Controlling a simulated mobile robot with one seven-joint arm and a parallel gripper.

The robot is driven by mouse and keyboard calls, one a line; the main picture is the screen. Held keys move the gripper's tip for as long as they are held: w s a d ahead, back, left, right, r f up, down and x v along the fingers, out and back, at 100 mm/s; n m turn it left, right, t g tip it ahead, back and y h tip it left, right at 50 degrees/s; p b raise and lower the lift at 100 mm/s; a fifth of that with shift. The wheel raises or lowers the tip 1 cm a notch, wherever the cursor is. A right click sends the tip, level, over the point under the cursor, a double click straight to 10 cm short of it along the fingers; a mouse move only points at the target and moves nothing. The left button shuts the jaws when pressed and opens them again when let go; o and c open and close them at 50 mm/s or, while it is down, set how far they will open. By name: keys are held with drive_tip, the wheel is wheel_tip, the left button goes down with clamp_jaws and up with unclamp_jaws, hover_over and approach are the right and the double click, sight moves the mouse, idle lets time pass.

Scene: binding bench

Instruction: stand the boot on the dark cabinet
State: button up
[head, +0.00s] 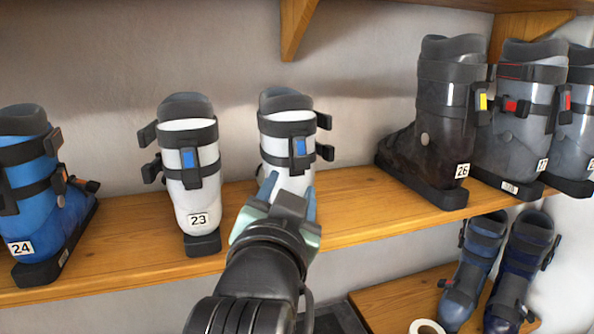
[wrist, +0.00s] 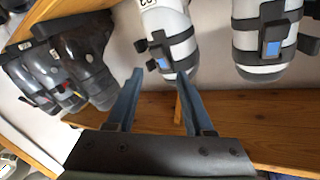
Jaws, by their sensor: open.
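A white boot with grey straps and a blue buckle (head: 288,145) stands upright on the wooden shelf, directly behind my gripper (head: 290,190), which covers its lower part and label. In the wrist view this boot (wrist: 168,35) appears just beyond the fingertips, upside down. My gripper (wrist: 157,75) is open, with nothing between its blue fingers; whether a finger touches the boot cannot be told. A dark flat surface (head: 340,318) shows at the bottom edge of the head view; I cannot tell whether it is the dark cabinet.
A similar white boot marked 23 (head: 190,185) stands to the left, with a blue boot marked 24 (head: 30,195) beyond. A black boot marked 26 (head: 445,120) and grey boots (head: 515,130) stand right. Blue boots (head: 470,270) stand lower. The shelf (head: 350,210) is clear before boot 26.

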drive_tip(key=s+r+n+t+y, duration=0.1)
drive_tip(key=s+r+n+t, duration=0.2)
drive_tip(key=s+r+t, duration=0.2)
drive_tip(key=s+r+n+t, duration=0.3)
drive_tip(key=s+r, duration=0.8)
drive_tip(key=r, duration=0.5)
drive_tip(key=shift+s+d+t+y, duration=0.25)
drive_tip(key=shift+d+t+y, duration=0.2)
drive_tip(key=shift+t, duration=0.45)
drive_tip(key=shift+f, duration=0.15)
